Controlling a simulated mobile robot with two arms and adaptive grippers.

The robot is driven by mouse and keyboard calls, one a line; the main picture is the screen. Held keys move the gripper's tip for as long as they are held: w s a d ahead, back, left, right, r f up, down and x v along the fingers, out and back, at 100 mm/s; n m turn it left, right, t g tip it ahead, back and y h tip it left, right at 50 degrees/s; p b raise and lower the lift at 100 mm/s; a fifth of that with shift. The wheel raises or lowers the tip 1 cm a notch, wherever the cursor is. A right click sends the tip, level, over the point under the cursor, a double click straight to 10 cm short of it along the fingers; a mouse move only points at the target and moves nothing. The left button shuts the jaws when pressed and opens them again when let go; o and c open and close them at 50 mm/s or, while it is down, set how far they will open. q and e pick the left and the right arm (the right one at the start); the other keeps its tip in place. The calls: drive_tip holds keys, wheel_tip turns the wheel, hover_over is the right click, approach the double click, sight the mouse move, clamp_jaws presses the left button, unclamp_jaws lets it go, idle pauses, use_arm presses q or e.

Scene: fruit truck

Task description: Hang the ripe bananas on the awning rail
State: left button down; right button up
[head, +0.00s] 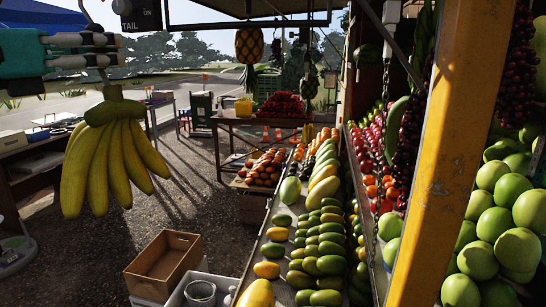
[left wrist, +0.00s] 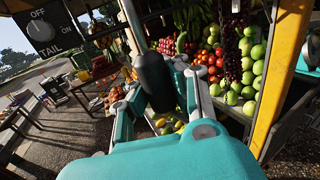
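A bunch of yellow bananas (head: 104,165) with a green top hangs stem-up at the left of the head view. In the left wrist view a dark rounded piece (left wrist: 155,80) sits between the fingers; the yellow fruit is hidden there. The dark awning rail (head: 245,23) runs across the top middle of the head view, right of the gripper. My right gripper is not in view.
A switch box (head: 139,15) is close right of my left gripper and also in the left wrist view (left wrist: 45,32). A pineapple (head: 249,46) hangs below the rail. A yellow post (head: 441,150) and fruit displays fill the right. A cardboard box (head: 163,264) stands below.

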use_arm(q)
drive_tip(key=a+n+t+y, duration=0.1)
drive_tip(key=a+y, duration=0.1)
drive_tip(key=a, duration=0.3)
drive_tip(key=w+d+f+h, duration=0.1)
drive_tip(key=f, duration=0.3)
drive_tip(key=w+d+f+m+g+h, duration=0.1)
drive_tip(key=d+f, duration=0.1)
drive_tip(key=f, duration=0.3)
drive_tip(key=w+d+f, duration=0.1)
drive_tip(key=d+f, duration=0.1)
drive_tip(key=f, duration=0.2)
drive_tip(key=shift+w+f+m+g+h, duration=0.25)
drive_tip(key=shift+f+m+g+h, duration=0.05)
drive_tip(key=shift+f+h, duration=0.1)
drive_tip(key=s+d+f+m+g+h, duration=0.1)
drive_tip(key=s+d+f, duration=0.1)
drive_tip(key=f, duration=0.7)
drive_tip(key=s+d+f, duration=0.3)
drive_tip(key=f, duration=0.5)
drive_tip(key=s+d+f+m+g+h, duration=0.1)
drive_tip(key=s+d+f, duration=0.1)
drive_tip(key=f, duration=0.7)
drive_tip(key=s+a+f+n+t+y, duration=0.2)
drive_tip(key=s+f+n+t+y, duration=0.4)
drive_tip(key=s+f+n+y, duration=0.4)
drive_tip(key=shift+s+a+f+y, duration=0.35)
drive_tip(key=shift+f+y, duration=0.35)
drive_tip(key=shift+y, duration=1.2)
